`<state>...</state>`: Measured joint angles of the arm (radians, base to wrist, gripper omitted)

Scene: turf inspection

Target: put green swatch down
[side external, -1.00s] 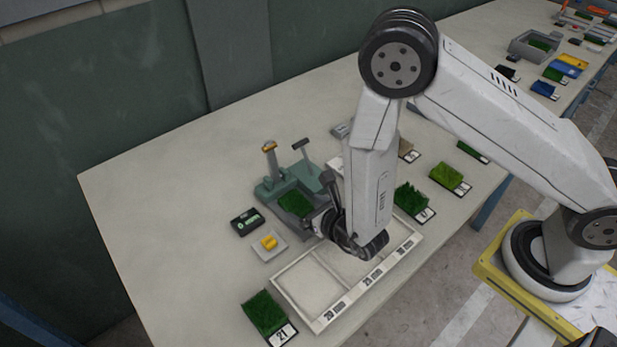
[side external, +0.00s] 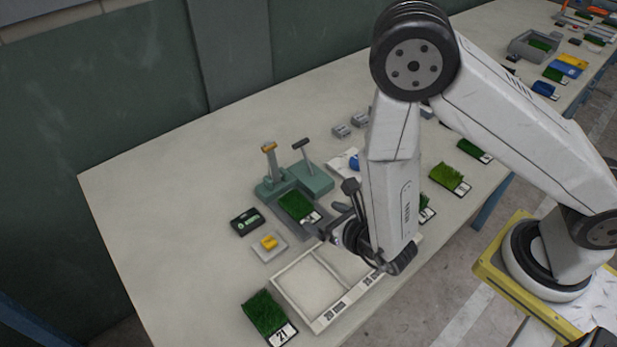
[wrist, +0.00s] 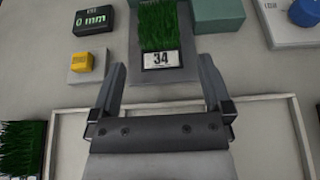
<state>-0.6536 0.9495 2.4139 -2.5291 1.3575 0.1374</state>
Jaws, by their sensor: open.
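The green swatch (side external: 297,206) lies flat on the grey plate in front of the teal fixture (side external: 309,181). In the wrist view the swatch (wrist: 158,26) shows its tag with the number 34 toward me. My gripper (side external: 338,212) is open and empty, just in front of the swatch and apart from it. In the wrist view my gripper's fingers (wrist: 163,82) stand wide on either side, short of the tag.
A white divided tray (side external: 310,284) lies under and left of my gripper. A swatch tagged 21 (side external: 264,313) lies at the front left. A black readout (side external: 247,222) showing 0 mm and a yellow block (side external: 269,242) are left of the fixture. The table's left side is clear.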

